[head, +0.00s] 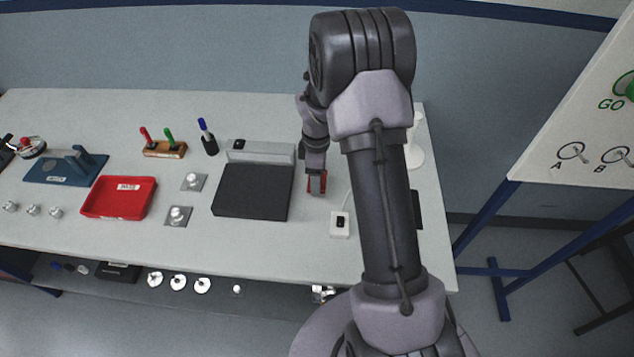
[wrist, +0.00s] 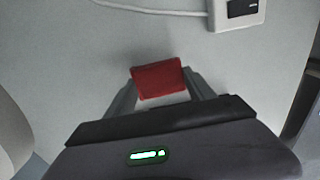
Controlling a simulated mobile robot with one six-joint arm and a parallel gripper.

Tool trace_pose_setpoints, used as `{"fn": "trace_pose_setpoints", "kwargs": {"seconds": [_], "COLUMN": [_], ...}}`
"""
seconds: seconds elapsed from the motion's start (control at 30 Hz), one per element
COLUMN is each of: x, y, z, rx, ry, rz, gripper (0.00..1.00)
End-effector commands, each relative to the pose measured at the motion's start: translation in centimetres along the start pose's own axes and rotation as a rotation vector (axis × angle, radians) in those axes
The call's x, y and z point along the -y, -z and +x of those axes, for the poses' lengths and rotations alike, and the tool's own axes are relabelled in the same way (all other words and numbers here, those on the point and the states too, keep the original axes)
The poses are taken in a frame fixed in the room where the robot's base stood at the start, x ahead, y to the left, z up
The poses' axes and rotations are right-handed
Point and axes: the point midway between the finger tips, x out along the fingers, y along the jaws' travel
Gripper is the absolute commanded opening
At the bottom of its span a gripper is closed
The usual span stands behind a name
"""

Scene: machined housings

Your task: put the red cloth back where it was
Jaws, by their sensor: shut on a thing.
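The red cloth (wrist: 158,80) is a small folded red piece between my gripper's two fingers in the wrist view. My gripper (wrist: 160,92) is shut on it. In the head view my gripper (head: 317,186) points down at the white table, between the black-topped box and the small white switch box, with a little red showing at its fingers. I cannot tell whether the cloth touches the table.
The black-topped box (head: 252,191) stands left of my gripper. A white switch box (head: 340,224) with a cable lies close on the right and also shows in the wrist view (wrist: 238,12). A red tray (head: 119,198) and small metal parts lie further left.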

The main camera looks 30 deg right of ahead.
Motion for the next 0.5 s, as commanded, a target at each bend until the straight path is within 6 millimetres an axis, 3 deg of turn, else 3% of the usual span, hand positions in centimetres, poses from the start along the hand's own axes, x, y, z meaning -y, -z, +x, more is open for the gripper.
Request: {"fn": "trace_pose_setpoints", "kwargs": {"seconds": [0.07, 0.4, 0.43, 0.5], "x": [0.07, 0.07, 0.07, 0.07], "y": [-0.01, 0.01, 0.01, 0.01], "z": [1.84, 2.09, 2.01, 1.96], "rx": [0.0, 0.0, 0.0, 0.0], "ry": [0.002, 0.0, 0.0, 0.0], "rz": [0.0, 0.0, 0.0, 0.0], "gripper": [0.25, 0.25, 0.69, 0.82]}}
